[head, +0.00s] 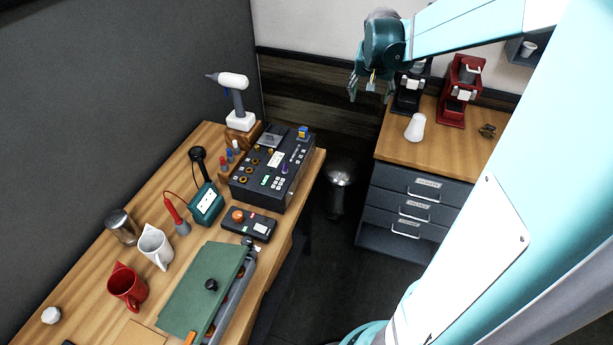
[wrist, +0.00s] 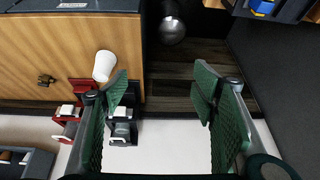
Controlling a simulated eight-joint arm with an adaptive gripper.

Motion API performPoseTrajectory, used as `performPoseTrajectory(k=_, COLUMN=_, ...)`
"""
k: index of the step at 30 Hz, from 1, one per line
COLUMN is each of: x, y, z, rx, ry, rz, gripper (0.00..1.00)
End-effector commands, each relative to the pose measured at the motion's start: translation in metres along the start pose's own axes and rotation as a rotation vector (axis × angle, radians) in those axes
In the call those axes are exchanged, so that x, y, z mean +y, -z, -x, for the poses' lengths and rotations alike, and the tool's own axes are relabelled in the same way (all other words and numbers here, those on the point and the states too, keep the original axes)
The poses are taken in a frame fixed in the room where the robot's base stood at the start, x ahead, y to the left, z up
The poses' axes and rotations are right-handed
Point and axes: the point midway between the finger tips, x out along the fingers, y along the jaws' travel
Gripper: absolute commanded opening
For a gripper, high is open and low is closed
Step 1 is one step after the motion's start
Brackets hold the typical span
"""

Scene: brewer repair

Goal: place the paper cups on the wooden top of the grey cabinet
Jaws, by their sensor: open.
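A white paper cup (head: 415,127) is on the wooden top (head: 395,148) of the grey cabinet (head: 412,200), near its left side. It also shows in the wrist view (wrist: 104,65); I cannot tell if it is upright or upside down. Another white cup (head: 528,48) sits in a grey wall shelf (head: 519,58) at the upper right, partly cut off by my arm. My gripper (head: 370,94) is open and empty, raised near the wall, left of the black brewer. In the wrist view its green fingers (wrist: 162,80) are wide apart with nothing between them.
A black brewer (head: 408,98) and a red brewer (head: 458,92) stand at the back of the cabinet top; a small dark part (head: 488,131) lies to the right. A bin (head: 338,185) stands on the floor. A cluttered workbench (head: 190,152) is at left.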

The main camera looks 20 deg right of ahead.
Motion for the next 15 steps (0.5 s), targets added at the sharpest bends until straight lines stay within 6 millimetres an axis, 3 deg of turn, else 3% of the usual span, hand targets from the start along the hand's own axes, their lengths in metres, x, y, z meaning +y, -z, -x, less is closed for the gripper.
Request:
performPoseTrajectory(k=3, x=-0.017, y=-0.023, z=0.025, rx=0.007, ry=0.025, rz=0.047, gripper=0.58)
performPoseTrajectory(k=15, x=-0.059, y=-0.1, z=0.092, rx=0.035, ry=0.104, rz=0.195, gripper=0.58)
